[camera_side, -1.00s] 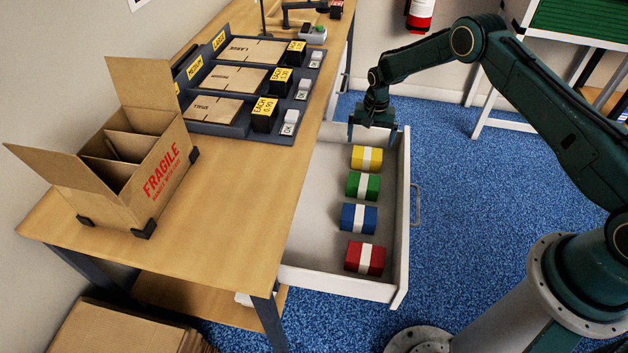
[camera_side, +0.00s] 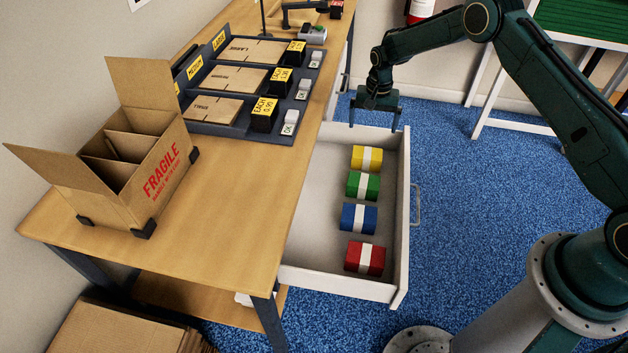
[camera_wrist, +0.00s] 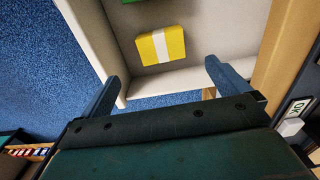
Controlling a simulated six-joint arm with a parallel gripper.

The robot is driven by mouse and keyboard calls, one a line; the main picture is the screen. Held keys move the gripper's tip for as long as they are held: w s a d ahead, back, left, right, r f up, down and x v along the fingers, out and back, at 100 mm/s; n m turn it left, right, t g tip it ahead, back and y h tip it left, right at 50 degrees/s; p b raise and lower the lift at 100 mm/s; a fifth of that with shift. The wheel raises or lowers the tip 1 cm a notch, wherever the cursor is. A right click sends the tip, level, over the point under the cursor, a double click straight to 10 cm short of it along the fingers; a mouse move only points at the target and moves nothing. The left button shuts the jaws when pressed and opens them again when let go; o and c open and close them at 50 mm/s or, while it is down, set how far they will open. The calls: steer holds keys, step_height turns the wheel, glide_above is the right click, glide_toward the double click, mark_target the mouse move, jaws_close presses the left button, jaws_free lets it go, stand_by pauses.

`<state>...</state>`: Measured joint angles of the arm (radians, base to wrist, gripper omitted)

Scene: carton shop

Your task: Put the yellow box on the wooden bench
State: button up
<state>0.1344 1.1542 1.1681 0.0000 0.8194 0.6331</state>
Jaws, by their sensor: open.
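The yellow box (camera_side: 367,158) with a white band lies in the open drawer (camera_side: 318,232), at its far end. It also shows in the wrist view (camera_wrist: 161,46), ahead of and between my fingers. My gripper (camera_side: 374,125) is open and empty, above and beyond the yellow box, over the drawer's far wall. In the wrist view my gripper (camera_wrist: 160,78) has its two fingers wide apart. The wooden bench (camera_side: 215,205) is left of the drawer, with a bare stretch of top along its front.
Green (camera_side: 363,186), blue (camera_side: 358,218) and red (camera_side: 365,258) boxes lie in a row in the drawer. An open FRAGILE carton (camera_side: 150,185) stands on the bench's left part. A dark rack (camera_side: 235,132) of flat cartons with OK buttons is behind it.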

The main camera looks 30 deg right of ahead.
steer(key=shift+r, duration=0.1)
steer(key=s+a+r+n+t, duration=0.15)
steer(key=s+r, duration=0.25)
steer(key=r, duration=0.6)
steer(key=s+a+r+n, duration=0.15)
steer(key=s+r, duration=0.25)
steer(key=r, duration=0.6)
steer(key=s+a+r+n+t, duration=0.15)
steer(key=s+r, duration=0.35)
steer(key=r, duration=0.5)
steer(key=s+a+r+n+t, duration=0.1)
steer(key=s+r, duration=0.2)
steer(key=s, duration=0.4)
steer(key=s+a+r+n, duration=0.1)
steer(key=s+r, duration=0.3)
steer(key=s, duration=0.2)
steer(key=s+a+f+n+t, duration=0.1)
steer(key=s+n, duration=0.1)
steer(key=s, duration=1.3)
steer(key=shift+s+a+f+t, duration=0.15)
steer(key=shift+a+f+t, duration=0.1)
steer(key=shift+f+t, duration=0.1)
steer(key=c, duration=0.4)
steer(key=shift+c, duration=0.2)
